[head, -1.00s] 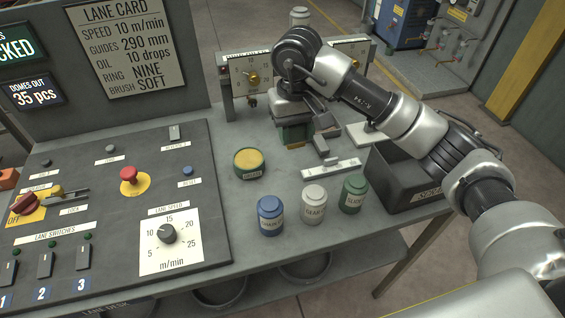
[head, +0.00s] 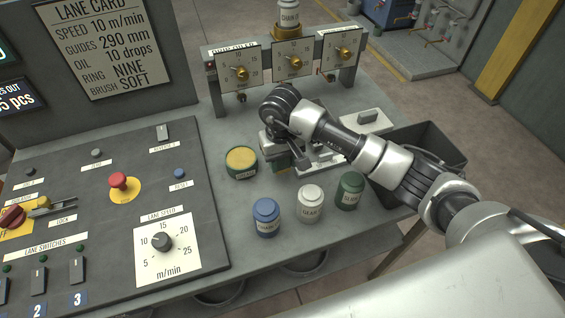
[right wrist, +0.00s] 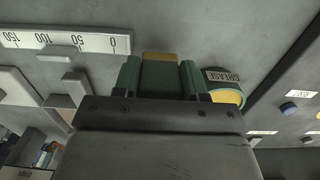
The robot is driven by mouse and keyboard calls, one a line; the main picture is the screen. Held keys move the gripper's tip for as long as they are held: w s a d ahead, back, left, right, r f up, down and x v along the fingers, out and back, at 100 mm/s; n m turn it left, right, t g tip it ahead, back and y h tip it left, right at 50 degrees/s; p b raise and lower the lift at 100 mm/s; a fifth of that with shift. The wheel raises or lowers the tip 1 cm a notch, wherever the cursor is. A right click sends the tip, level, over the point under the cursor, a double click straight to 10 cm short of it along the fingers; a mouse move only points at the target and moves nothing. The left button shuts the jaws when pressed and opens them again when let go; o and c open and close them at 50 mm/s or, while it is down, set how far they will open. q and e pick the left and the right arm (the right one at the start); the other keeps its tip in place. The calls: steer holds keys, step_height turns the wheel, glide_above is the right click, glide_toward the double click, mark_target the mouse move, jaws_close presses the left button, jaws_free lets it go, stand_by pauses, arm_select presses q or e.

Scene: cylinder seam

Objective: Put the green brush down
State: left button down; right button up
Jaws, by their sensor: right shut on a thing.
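My right gripper (head: 283,162) is above the grey desk, just right of the grease tin (head: 241,162). It is shut on the green brush (right wrist: 160,76), which shows as a dark green block with a yellow end in the right wrist view. I cannot tell whether the brush touches the desk. My left gripper is not in view.
Blue (head: 266,218), white (head: 310,205) and green (head: 349,191) jars stand in front of the gripper. A white ruler (right wrist: 60,42) lies beside it. A dark bin (head: 440,143) is at right, a dial stand (head: 290,62) behind, and the control panel (head: 105,215) at left.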

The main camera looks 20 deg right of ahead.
step_height(320, 180, down, 2)
steer(key=shift+f, duration=0.25)
steer(key=o, duration=1.2)
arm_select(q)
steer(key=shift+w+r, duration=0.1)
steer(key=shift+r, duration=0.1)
arm_select(e)
steer(key=shift+r, duration=0.2)
steer(key=shift+w+r, duration=0.1)
steer(key=shift+r, duration=0.2)
arm_select(q)
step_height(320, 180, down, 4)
steer(key=b, duration=0.3)
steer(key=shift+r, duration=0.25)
arm_select(e)
steer(key=r, duration=1.1)
steer(key=shift+w+r, duration=0.1)
steer(key=shift+w, duration=0.1)
